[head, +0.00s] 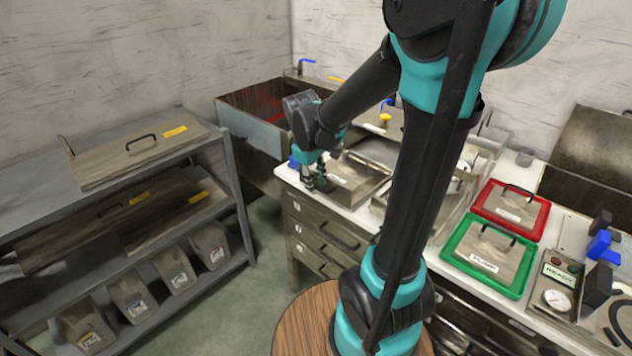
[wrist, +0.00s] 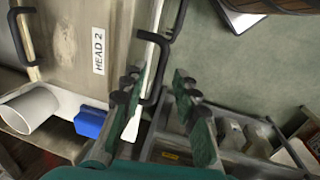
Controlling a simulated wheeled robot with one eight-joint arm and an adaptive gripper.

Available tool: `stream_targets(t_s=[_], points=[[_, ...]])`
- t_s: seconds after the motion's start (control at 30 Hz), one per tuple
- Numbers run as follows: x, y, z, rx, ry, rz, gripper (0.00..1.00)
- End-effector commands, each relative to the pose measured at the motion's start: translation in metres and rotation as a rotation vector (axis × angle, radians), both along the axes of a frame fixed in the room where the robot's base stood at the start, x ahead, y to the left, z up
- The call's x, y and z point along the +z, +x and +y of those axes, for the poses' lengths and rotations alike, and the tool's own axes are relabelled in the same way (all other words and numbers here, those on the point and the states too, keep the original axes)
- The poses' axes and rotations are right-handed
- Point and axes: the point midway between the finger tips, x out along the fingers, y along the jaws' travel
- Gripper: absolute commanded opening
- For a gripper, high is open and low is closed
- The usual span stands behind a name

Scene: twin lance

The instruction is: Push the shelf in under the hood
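My gripper (head: 318,184) is over the left end of the white worktop, fingers down. In the wrist view my gripper (wrist: 160,80) is open, its two fingers apart. A black handle (wrist: 166,45) lies in line with the gap, nearer the left finger; I cannot tell whether they touch. To its left is a worn metal panel (wrist: 85,45) labelled HEAD 2, with another black handle (wrist: 22,40) on its far side. A flat metal unit (head: 362,178) lies beside my gripper in the head view. I cannot tell which piece is the shelf or the hood.
A grey rack (head: 240,190) with metal lids and bins stands at left. Drawers (head: 325,235) sit under the worktop. Red (head: 510,207) and green (head: 490,255) framed lids lie at right. A blue block (wrist: 90,122) and white cup (wrist: 30,108) are near the panel.

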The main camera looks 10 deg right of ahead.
Motion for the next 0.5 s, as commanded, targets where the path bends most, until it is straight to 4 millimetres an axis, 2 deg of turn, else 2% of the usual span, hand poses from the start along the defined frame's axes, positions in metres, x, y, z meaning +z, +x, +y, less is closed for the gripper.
stream_targets(t_s=[0.2,0.43,0.5], points=[[-0.0001,-0.0001,-0.0001,0.000,0.000,0.000,0.29],[0.0001,-0.0001,0.0000,0.000,0.000,0.000,0.00],[0.0001,-0.0001,0.0000,0.000,0.000,0.000,0.00]])
